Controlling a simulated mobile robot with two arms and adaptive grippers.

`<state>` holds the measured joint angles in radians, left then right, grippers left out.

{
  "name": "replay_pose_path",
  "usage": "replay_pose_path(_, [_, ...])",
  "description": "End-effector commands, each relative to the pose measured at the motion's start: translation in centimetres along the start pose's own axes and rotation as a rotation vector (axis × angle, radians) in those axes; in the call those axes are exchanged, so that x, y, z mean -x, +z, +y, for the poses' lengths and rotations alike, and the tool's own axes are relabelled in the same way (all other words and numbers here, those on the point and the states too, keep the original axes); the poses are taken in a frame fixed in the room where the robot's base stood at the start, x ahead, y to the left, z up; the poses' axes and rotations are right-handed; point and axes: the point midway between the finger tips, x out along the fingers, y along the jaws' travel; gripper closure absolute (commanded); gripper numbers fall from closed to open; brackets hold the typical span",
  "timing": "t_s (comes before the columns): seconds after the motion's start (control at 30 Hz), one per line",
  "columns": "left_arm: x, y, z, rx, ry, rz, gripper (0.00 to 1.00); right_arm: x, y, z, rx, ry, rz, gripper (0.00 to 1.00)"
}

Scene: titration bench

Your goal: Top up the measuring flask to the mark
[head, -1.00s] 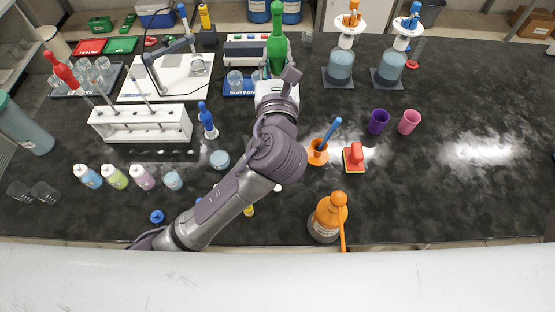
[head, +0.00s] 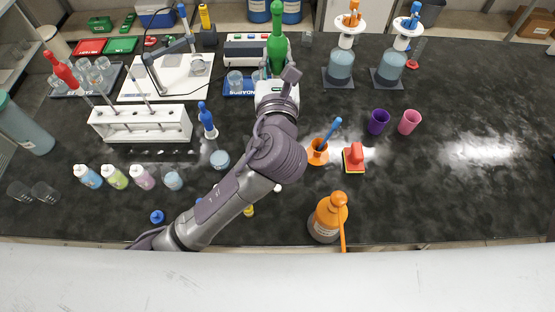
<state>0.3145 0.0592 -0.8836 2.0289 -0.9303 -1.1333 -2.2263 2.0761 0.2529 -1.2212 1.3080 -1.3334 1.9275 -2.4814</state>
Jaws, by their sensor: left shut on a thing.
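My left gripper (head: 278,74) is above the blue tray (head: 232,94) at the back middle. It is shut on a green, bulb-shaped thing with a narrow top (head: 278,48), which stands upright beyond the wrist. My wrist hides its lower end and the fingertips. Small clear glass vessels (head: 235,80) stand on the tray, partly behind my gripper. I cannot make out the measuring flask or its mark. My right gripper is not in view.
A blue-bulbed one (head: 205,117) stands nearer. An orange-topped bottle (head: 328,218) is at the front. Purple (head: 378,122) and pink (head: 409,122) cups stand right.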

Motion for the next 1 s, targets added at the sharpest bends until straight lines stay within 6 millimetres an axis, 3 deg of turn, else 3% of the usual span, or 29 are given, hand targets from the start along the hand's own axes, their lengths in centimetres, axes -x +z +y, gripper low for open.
replay_pose_path(0.4, [0.0,2.4,0.0,0.001,-0.001,-0.002,0.95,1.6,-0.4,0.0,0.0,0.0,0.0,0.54])
replay_pose_path(1.0, [-0.1,5.7,0.0,0.002,0.0,-0.002,0.95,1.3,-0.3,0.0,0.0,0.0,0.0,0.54])
